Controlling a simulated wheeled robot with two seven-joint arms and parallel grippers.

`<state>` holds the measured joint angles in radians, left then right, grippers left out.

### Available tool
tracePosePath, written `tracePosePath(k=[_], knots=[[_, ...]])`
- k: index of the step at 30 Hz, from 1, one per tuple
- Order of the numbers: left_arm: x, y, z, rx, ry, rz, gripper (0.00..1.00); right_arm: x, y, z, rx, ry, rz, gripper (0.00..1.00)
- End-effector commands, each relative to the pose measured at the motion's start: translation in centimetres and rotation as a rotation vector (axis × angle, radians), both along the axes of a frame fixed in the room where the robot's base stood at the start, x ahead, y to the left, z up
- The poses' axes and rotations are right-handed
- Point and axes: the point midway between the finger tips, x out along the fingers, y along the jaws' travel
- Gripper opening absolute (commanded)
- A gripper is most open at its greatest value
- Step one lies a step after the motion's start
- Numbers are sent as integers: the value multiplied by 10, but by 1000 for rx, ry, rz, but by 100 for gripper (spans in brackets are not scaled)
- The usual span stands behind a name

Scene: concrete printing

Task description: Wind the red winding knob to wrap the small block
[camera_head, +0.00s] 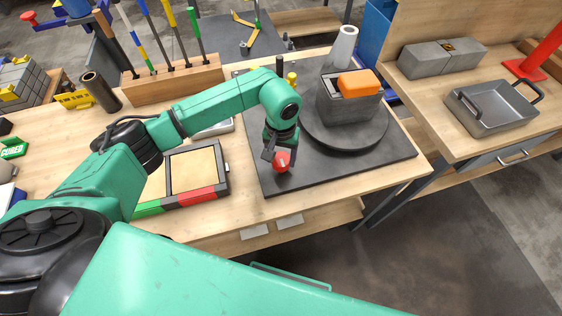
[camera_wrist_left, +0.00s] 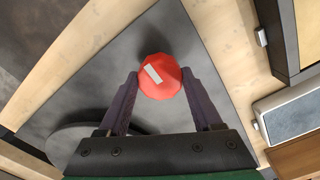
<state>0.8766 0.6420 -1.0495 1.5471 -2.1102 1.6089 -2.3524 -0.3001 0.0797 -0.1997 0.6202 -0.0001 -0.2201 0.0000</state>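The red winding knob (camera_head: 282,161) stands near the front edge of a dark board (camera_head: 330,172) on the bench. It shows as a red faceted disc with a pale mark in the left wrist view (camera_wrist_left: 160,77). My left gripper (camera_head: 281,148) comes down on it from above. Its two fingers (camera_wrist_left: 160,73) sit on either side of the knob and appear to touch it. A grey block (camera_head: 347,110) with an orange piece (camera_head: 358,83) on top stands on a round dark turntable (camera_head: 352,142) at the right. My right gripper is out of view.
A framed tray (camera_head: 222,184) with green and red edges lies left of the board. A wooden rack (camera_head: 172,82) of upright tools and a pale roll (camera_head: 343,46) stand behind.

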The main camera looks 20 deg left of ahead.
Motion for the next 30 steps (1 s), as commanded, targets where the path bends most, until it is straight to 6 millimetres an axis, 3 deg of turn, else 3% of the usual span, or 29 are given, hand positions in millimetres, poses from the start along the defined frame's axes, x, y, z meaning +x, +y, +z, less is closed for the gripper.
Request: tracePosePath(k=[10, 18, 27, 30], knots=[[0, 0, -1, 1, 0, 15, 11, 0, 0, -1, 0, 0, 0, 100], [1, 0, -2, 1, -2, 341, 11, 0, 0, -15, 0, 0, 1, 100], [0, 0, -1, 1, 0, 376, 11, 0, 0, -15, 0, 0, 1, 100], [0, 0, -3, 1, 0, 478, 11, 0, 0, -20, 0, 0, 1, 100]])
